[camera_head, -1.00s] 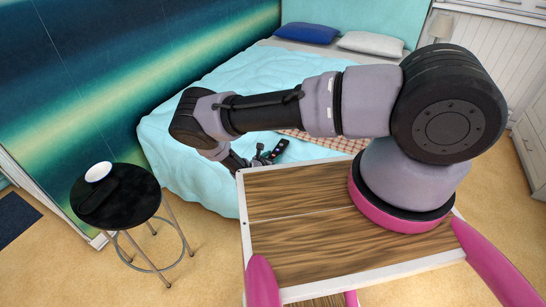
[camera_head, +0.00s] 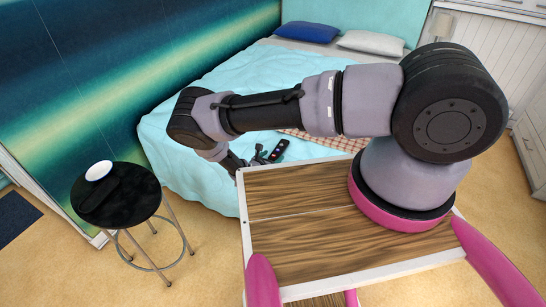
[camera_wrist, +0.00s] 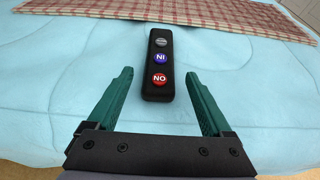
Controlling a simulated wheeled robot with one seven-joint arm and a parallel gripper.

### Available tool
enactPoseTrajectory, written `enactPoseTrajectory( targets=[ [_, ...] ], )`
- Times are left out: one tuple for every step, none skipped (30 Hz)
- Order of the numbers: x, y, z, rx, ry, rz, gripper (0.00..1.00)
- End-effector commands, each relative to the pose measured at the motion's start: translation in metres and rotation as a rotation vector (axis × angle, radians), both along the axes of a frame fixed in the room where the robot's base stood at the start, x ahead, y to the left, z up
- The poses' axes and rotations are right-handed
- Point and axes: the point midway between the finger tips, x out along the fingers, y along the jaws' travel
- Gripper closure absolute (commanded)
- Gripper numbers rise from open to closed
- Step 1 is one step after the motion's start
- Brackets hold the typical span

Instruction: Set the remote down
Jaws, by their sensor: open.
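The remote (camera_wrist: 158,65) is black with a grey, a blue and a red button. It lies on the light blue bedspread (camera_wrist: 90,60) in the wrist view. My gripper (camera_wrist: 158,80) is open, with its green fingers apart on either side of the remote's near end and clear of it. In the head view the remote (camera_head: 279,148) shows on the bed just beyond my gripper (camera_head: 257,156), which is partly hidden by my arm.
A checkered blanket (camera_wrist: 190,12) lies just beyond the remote. A black round stool (camera_head: 135,205) with a white bowl (camera_head: 98,171) stands at the left. A blue pillow (camera_head: 306,32) and a white pillow (camera_head: 370,42) lie at the bed's head.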

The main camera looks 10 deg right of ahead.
Motion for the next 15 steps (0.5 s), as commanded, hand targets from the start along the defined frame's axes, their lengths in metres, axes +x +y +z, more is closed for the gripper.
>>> enactPoseTrajectory(
  targets=[
    [-0.007,0.007,0.004,0.002,0.000,0.003,0.16],
    [-0.011,0.010,0.006,0.002,0.000,0.003,0.16],
    [-0.018,0.015,0.009,0.001,0.001,0.003,0.16],
    [-0.023,0.019,0.012,0.001,0.001,0.003,0.16],
    [-0.028,0.023,0.015,0.002,0.000,0.004,0.16],
    [-0.035,0.027,0.018,0.001,0.001,0.003,0.16],
    [-0.040,0.030,0.021,0.001,0.001,0.003,0.16],
    [-0.045,0.034,0.023,0.002,0.000,0.002,0.16],
    [-0.051,0.039,0.026,0.002,0.000,0.002,0.16],
    [-0.055,0.042,0.028,0.002,0.000,0.003,0.16],
    [-0.059,0.044,0.030,0.002,0.000,0.003,0.16],
    [-0.064,0.048,0.033,0.001,0.000,0.002,0.16],
    [-0.067,0.050,0.035,0.002,0.000,0.001,0.16],
    [-0.070,0.052,0.036,0.001,-0.001,0.001,0.16],
    [-0.074,0.054,0.038,0.001,-0.001,0.001,0.16]
  ],
)
